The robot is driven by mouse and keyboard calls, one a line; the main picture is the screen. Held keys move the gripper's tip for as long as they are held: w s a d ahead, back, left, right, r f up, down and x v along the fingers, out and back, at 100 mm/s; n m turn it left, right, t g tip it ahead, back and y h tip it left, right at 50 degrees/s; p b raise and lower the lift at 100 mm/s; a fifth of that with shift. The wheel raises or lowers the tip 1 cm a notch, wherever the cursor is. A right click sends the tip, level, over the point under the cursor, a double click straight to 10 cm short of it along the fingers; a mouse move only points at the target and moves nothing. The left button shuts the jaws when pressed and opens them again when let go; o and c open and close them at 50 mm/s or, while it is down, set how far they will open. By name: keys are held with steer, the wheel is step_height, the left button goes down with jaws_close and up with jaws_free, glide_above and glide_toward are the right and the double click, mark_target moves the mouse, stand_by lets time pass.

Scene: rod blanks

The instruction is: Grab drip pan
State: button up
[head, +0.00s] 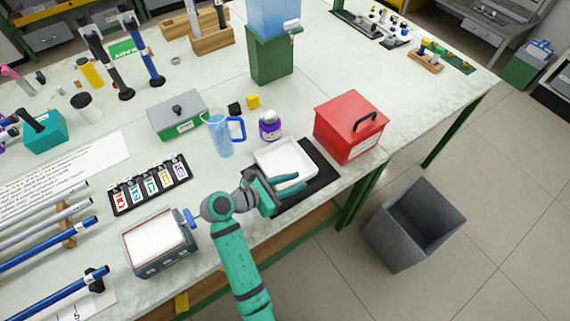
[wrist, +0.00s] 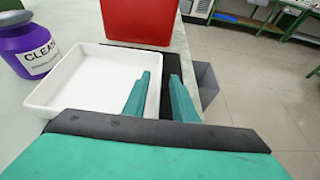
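The drip pan (head: 281,156) is a shallow white square tray on a black mat (head: 318,176) near the table's front edge. In the wrist view the drip pan (wrist: 82,78) lies just left of centre, empty. My gripper (head: 290,183) is at the pan's front right side. In the wrist view the two teal fingers of my gripper (wrist: 160,92) are apart. The left finger overlaps the pan's right wall and the right finger is outside it, over the black mat. I cannot tell whether either finger touches the wall.
A red box with a black handle (head: 350,125) stands right behind the pan. A purple cleaner bottle (head: 270,126) and a blue-handled jug (head: 219,134) stand behind left. A grey bin (head: 412,225) is on the floor, right of the table.

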steer(key=shift+x, duration=1.3)
steer(key=shift+s+a, duration=0.1)
jaws_close()
steer(key=shift+r, duration=0.15)
